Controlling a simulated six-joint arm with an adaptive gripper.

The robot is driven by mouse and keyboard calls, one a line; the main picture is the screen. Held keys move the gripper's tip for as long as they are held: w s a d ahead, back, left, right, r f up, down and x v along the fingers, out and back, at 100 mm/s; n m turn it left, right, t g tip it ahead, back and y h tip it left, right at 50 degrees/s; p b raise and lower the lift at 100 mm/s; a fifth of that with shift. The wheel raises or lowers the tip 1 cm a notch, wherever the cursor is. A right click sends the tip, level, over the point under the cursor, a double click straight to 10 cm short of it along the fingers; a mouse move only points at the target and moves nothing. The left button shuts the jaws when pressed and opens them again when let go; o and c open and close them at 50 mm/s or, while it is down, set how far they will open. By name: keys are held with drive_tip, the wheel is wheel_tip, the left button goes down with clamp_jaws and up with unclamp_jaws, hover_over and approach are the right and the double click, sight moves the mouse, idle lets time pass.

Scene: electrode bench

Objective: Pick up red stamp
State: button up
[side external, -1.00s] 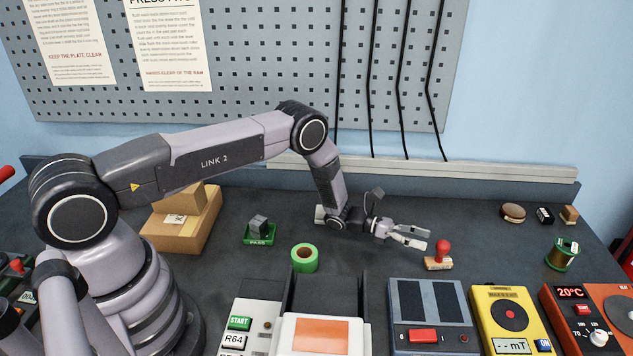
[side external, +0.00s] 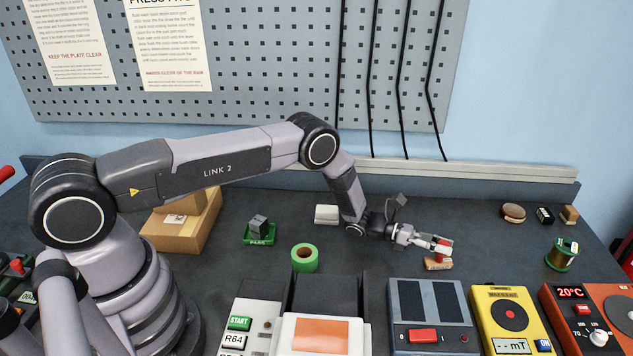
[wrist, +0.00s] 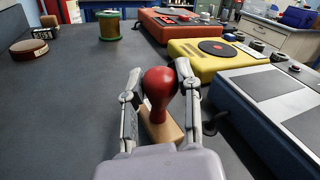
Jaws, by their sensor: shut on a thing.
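The red stamp has a round red handle (wrist: 160,82) on a light wooden base (wrist: 163,128). It stands upright on the dark bench. In the side external view the red handle (side external: 444,247) shows beside the fingers, above its wooden base (side external: 438,264). My gripper (wrist: 156,84) is shut on the red handle, with one finger on each side of it. In the side external view my gripper (side external: 436,246) is low over the bench, and its fingers partly cover the handle. The base appears to rest on the bench.
A grey device with a red switch (side external: 423,336) and a yellow meter (side external: 510,320) stand in front of the stamp. A green spool (side external: 561,255) is to the right. A white block (side external: 326,214) and green tape roll (side external: 304,257) are to the left. Bench around the stamp is clear.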

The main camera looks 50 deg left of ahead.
clamp_jaws()
